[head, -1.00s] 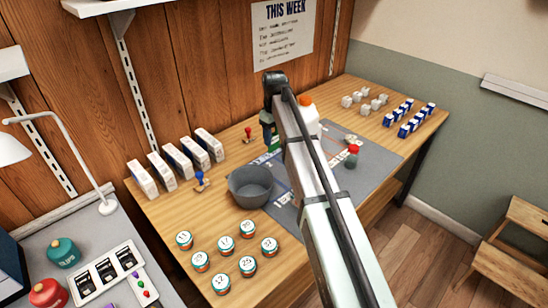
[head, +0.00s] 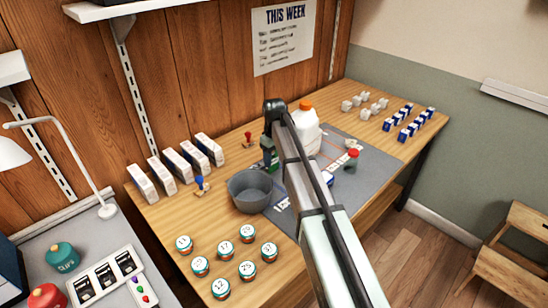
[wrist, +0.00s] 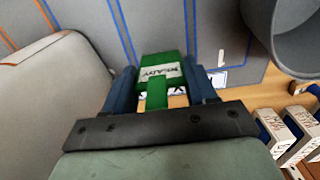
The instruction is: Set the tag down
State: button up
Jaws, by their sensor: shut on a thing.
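My gripper (wrist: 158,82) is shut on a green tag (wrist: 161,66), held between its two blue fingers. The tag has a white label that reads "READY". In the head view my gripper (head: 268,150) is over the back edge of the grey mat (head: 377,167), and the tag's green (head: 273,164) shows beside my arm. In the wrist view the mat (wrist: 80,22), marked with blue and orange lines, lies beyond the tag. I cannot tell whether the tag touches it. My arm hides much of the mat in the head view.
A grey bucket (head: 250,192) stands close left of my gripper. A white jug (head: 309,130) with an orange cap is close right. A red-topped green bottle (head: 352,157) stands on the mat. Numbered tins (head: 225,248) and white boxes (head: 177,164) stand on the wooden table.

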jog(key=o, duration=1)
jog(key=shift+f, duration=0.1)
notch_tip(320, 180, up, 12)
jog(key=shift+r, duration=0.2)
